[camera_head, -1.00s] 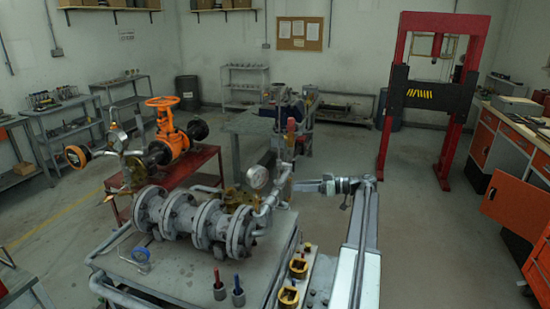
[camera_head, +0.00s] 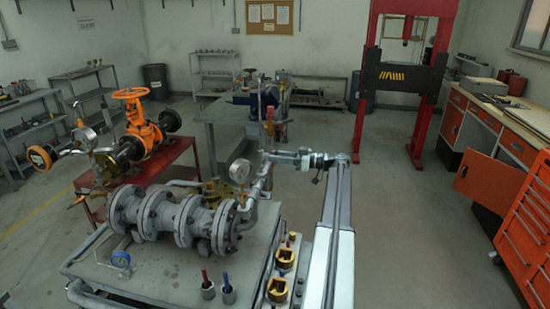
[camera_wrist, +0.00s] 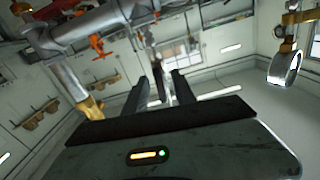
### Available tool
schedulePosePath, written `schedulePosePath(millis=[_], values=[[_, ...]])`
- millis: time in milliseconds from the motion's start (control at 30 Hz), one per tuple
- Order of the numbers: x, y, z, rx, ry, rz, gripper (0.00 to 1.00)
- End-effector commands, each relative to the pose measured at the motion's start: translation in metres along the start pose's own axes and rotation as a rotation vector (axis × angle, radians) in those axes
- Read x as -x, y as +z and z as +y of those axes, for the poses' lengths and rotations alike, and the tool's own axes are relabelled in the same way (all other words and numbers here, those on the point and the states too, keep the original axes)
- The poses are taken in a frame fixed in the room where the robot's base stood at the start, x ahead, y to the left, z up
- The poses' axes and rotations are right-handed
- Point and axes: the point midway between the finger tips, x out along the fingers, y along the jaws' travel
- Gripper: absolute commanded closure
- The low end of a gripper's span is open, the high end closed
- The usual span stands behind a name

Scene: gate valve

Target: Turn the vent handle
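I cannot tell for sure which part is the vent handle. A small red-topped part (camera_head: 270,115) stands up above the pipe to the right of the round gauge (camera_head: 240,170) in the head view. My gripper (camera_head: 268,157) is at the left end of my arm, close to the upright pipe there; whether it touches is too small to tell. In the wrist view, my gripper's two dark fingers (camera_wrist: 159,82) are apart, with dark, unclear shapes between them. Small orange handles (camera_wrist: 98,46) show at upper left, beyond a grey pipe (camera_wrist: 70,80).
A grey flanged pipe assembly (camera_head: 180,217) lies on the bench left of my arm. An orange handwheel valve (camera_head: 131,93) stands on a red table (camera_head: 180,165). A gauge-like ring (camera_wrist: 285,67) hangs at right in the wrist view. Floor right of my arm is clear.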

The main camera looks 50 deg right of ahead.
Motion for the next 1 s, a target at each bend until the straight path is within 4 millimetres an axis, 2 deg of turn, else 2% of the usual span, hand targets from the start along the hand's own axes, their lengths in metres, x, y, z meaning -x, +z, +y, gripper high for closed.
schedulePosePath(millis=[200, 233, 333, 367, 733, 1000], values=[[-0.0033, 0.0001, -0.0001, 0.0, 0.0, 0.0, 0.68], [-0.0033, 0.0001, -0.0001, 0.0, 0.0, 0.0, 0.71], [-0.0035, 0.0001, -0.0002, 0.0, -0.001, 0.0, 0.99], [-0.0035, 0.0001, -0.0002, 0.0, -0.001, 0.0, 1.0], [-0.0062, 0.0002, -0.0011, -0.031, -0.004, -0.001, 1.0], [-0.0071, 0.0002, -0.0016, -0.184, -0.005, -0.002, 1.0]])
